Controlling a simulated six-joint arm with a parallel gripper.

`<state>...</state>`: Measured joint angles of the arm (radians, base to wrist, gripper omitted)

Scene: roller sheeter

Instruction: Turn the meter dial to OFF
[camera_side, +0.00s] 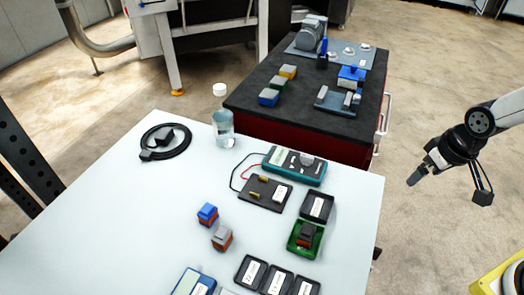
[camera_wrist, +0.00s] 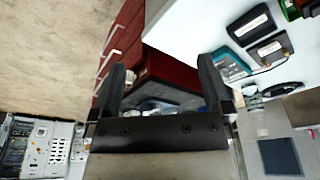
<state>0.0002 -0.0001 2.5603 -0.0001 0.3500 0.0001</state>
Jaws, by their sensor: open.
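The meter (camera_side: 295,166) is a teal and dark case with a pale round dial (camera_side: 307,159) near its right end. It lies at the back right of the white table, with red and black leads running left from it. The dial's pointing direction is too small to read. In the wrist view the meter (camera_wrist: 231,67) shows partly behind the right finger, and its dial cannot be made out. My gripper (camera_side: 412,181) is off the table's right side, well apart from the meter. In the wrist view my gripper (camera_wrist: 163,85) has its fingers wide apart with nothing between them.
On the white table (camera_side: 150,230) lie a black plate (camera_side: 266,193), a green tray (camera_side: 305,238), several black trays, small blocks and a coiled cable (camera_side: 165,140). A clear bottle (camera_side: 222,125) stands at the back edge. A red cabinet (camera_side: 275,131) stands behind. Floor is clear below my gripper.

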